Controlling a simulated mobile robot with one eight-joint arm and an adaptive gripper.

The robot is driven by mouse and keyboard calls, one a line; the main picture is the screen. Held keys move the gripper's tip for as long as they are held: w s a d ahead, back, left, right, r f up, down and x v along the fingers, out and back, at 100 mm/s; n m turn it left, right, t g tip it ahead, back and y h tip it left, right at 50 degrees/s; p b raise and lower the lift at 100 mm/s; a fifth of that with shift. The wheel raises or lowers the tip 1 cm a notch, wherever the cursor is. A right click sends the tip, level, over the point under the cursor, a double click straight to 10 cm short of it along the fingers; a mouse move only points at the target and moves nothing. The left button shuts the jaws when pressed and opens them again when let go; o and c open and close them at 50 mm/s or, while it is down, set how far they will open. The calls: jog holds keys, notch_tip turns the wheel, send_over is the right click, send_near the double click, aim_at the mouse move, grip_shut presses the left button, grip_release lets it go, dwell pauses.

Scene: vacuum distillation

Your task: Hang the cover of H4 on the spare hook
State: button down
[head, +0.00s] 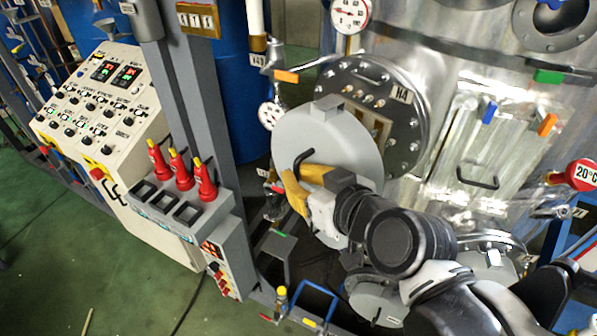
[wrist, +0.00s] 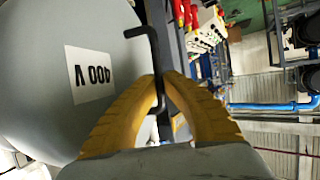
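The cover of H4 (head: 332,140) is a grey round disc with a small tab at its top and a bent black handle (head: 303,160). In the wrist view its grey face (wrist: 50,40) fills the left and bears a "400 V" label. My gripper (head: 300,185) has its yellow fingers closed around the handle, which also shows between the fingertips in the wrist view (wrist: 154,50). Behind the cover is the round H4 flange (head: 408,130), with terminals and bolts exposed. The cover overlaps its lower left. I cannot make out which part is the spare hook.
A grey post (head: 195,100) and a rack of red bottle-shaped items (head: 182,172) stand to the left. A gauge (head: 350,14) is above the flange and a small gauge (head: 270,114) is left of the cover. The metal vessel (head: 465,70) fills the right.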

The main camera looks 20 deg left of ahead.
jog(key=s+a, duration=0.3)
jog(key=s, duration=0.4)
jog(key=s+a+p, duration=0.1)
jog(key=s+a, duration=0.2)
jog(key=s, duration=0.4)
jog(key=shift+s+a, duration=0.25)
jog(key=shift+a, duration=0.05)
dwell(0.3)
